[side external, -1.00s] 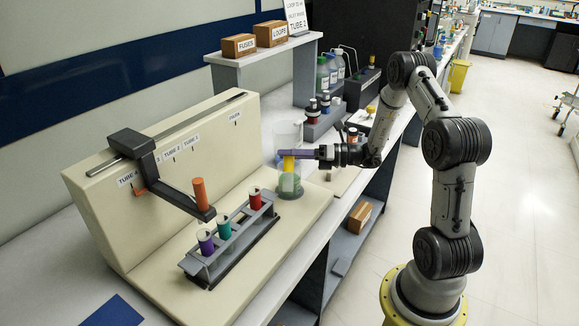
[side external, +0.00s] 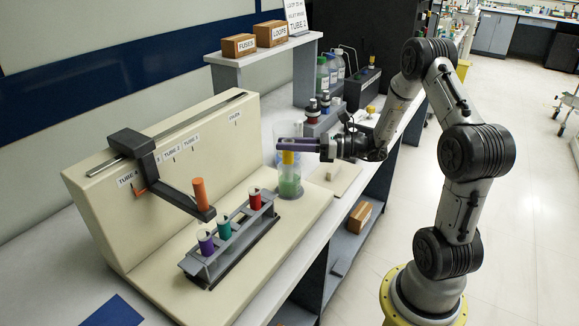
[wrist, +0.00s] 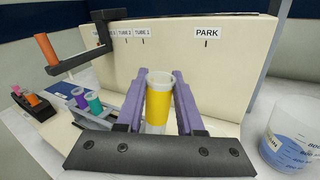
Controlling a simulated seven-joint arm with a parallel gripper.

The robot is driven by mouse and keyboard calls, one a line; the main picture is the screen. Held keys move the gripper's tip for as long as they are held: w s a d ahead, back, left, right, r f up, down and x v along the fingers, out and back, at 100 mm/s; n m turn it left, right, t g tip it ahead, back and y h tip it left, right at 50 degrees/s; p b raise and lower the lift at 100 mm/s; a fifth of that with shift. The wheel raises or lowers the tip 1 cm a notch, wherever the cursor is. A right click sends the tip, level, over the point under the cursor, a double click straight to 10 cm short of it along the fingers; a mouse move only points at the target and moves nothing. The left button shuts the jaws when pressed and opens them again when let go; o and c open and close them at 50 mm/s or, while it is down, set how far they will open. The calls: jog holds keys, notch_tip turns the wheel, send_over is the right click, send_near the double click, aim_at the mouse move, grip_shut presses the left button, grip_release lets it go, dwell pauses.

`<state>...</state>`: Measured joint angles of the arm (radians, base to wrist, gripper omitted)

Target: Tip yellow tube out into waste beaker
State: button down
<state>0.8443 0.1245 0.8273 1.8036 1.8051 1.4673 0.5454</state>
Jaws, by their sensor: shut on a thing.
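The yellow tube (side external: 288,158) hangs upright between the purple fingers of my gripper (side external: 284,146). In the wrist view the yellow tube (wrist: 158,108) stands between the fingers (wrist: 158,85), its pale rim up. A clear vessel with green contents (side external: 290,185) shows at and below the tube's lower end in the side view; I cannot tell whether the tube is inside it or in front. In the wrist view a clear graduated beaker with blue liquid (wrist: 291,140) stands to the right of my gripper, apart from the tube. Its label is only partly in view.
A grey rack (side external: 240,240) holds purple, teal and red tubes. A dark arm (side external: 175,190) with an orange cylinder (side external: 199,190) overhangs it from the cream panel (side external: 130,225). Bottles (side external: 330,75) and a shelf stand behind. The cream base in front of the green vessel is clear.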

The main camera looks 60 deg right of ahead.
jog(key=shift+r, duration=0.85)
jog(key=shift+n, duration=1)
jog(key=shift+a, duration=0.1)
jog(key=w+a+r+h, duration=0.1)
jog(key=w+a+r, duration=0.2)
jog(key=a+r, duration=0.8)
jog(key=d+f+m+h, duration=0.1)
jog(key=h, duration=0.1)
jog(key=d+f+m+t+h, duration=0.1)
jog(key=m+h, duration=0.1)
jog(key=s+d+f+m+t+h, duration=0.1)
jog(key=d+m+h, duration=0.1)
jog(key=h, duration=0.1)
